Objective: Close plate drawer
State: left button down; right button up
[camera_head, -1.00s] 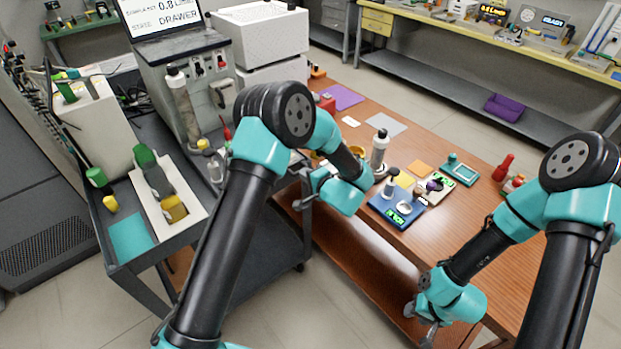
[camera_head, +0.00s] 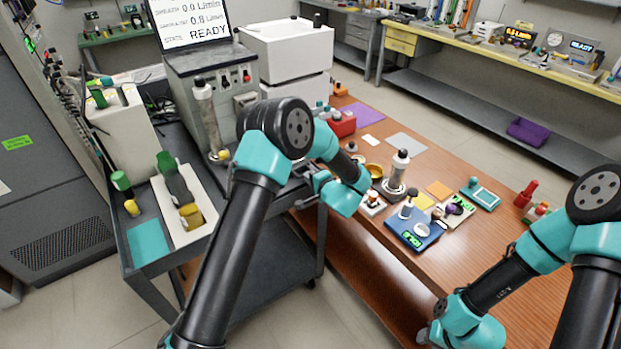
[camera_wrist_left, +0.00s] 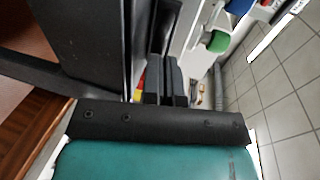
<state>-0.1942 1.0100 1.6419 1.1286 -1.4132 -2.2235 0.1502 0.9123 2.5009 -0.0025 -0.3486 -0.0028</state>
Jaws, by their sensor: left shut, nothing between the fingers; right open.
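The grey classifier unit (camera_head: 211,62) stands on the dark cart with a screen (camera_head: 193,22) on top that reads "READY". The plate drawer cannot be made out; my left arm covers part of the unit's front. My left gripper (camera_head: 306,178) points left towards the unit's lower front, beside the cart's right edge. In the left wrist view its fingers (camera_wrist_left: 167,82) are shut and empty, close beside a dark panel (camera_wrist_left: 75,45); whether they touch it I cannot tell. My right gripper (camera_head: 424,336) hangs open and empty at the bottom right, below the table's front edge.
The wooden table (camera_head: 390,265) holds a blue scale (camera_head: 412,232), a grey-and-white bottle (camera_head: 397,172) and several small items near my left forearm. The cart's front left carries a white tray (camera_head: 200,226).

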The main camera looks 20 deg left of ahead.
pick_arm(q)
jog(key=v, duration=1.4)
jog(key=shift+w+a+f, duration=0.1)
jog(key=shift+a, duration=0.05)
jog(key=s+a+f+n+h, duration=0.2)
jog(key=a+f+h, duration=0.25)
jog(key=f, duration=0.25)
jog(key=s+a+f+n+h, duration=0.1)
jog(key=s+a+f+h, duration=0.15)
jog(key=f+h, duration=0.35)
jog(key=s+a+f+n+g+h, duration=0.1)
jog(key=s+f+n+g+h, duration=0.1)
jog(key=s, duration=0.8)
jog(key=s+a+f+n+g+h, duration=0.2)
jog(key=s+f+g, duration=0.4)
jog(key=s, duration=0.5)
jog(key=shift+f+n+g+h, duration=0.25)
jog(key=shift+n+g+h, duration=0.25)
jog(key=shift+n+h, duration=0.55)
jog(key=c, duration=1.8)
grip_release()
jog(key=shift+y, duration=0.3)
